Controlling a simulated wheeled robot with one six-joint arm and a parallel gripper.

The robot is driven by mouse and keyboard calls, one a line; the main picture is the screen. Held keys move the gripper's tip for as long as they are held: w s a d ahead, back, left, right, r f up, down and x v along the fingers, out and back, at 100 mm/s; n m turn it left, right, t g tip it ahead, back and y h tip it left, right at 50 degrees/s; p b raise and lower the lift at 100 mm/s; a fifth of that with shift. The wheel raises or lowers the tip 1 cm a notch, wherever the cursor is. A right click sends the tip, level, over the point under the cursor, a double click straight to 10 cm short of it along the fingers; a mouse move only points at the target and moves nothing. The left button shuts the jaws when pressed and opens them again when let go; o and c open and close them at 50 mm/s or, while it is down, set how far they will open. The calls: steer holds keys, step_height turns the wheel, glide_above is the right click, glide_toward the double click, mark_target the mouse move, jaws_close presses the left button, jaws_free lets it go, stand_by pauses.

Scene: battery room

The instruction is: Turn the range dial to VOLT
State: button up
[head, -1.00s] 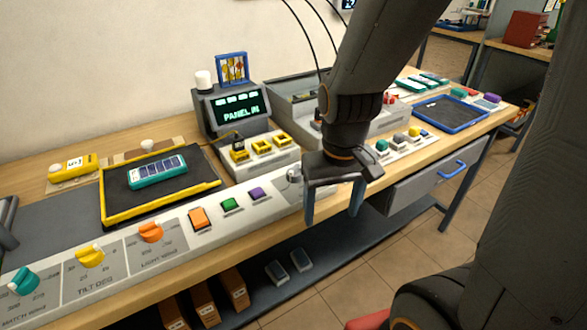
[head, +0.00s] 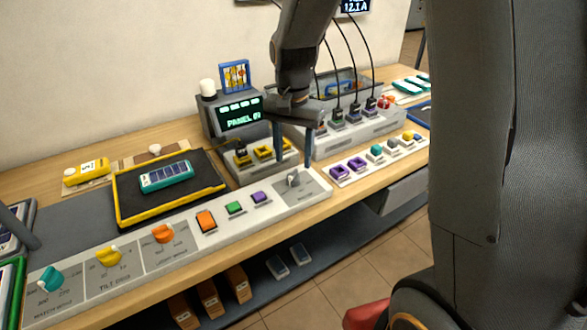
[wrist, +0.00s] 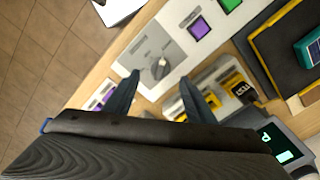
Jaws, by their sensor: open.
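A grey dial (head: 292,180) sits on the right end plate of the long white control strip (head: 315,190). It also shows in the wrist view (wrist: 160,69), with a pale pointer mark and small printing around it that I cannot read. I take it for the range dial; no VOLT mark is legible. My gripper (head: 293,160) is open and empty, its two blue-grey fingers pointing down near the dial. In the wrist view my gripper (wrist: 160,80) has the dial just beyond and between the fingertips, apparently without contact.
Teal (head: 50,279), yellow (head: 109,257) and orange (head: 163,234) dials sit further left on the strip. Orange (head: 206,221), green and purple buttons lie between. A charger with yellow clips (head: 265,152) stands behind the dial. Purple sockets (head: 339,173) are to its right.

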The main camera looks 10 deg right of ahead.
mark_target(294, 173)
steer(key=shift+f+p, duration=0.55)
steer(key=shift+f, duration=2.45)
steer(key=c, duration=1)
steer(key=shift+c, duration=0.2)
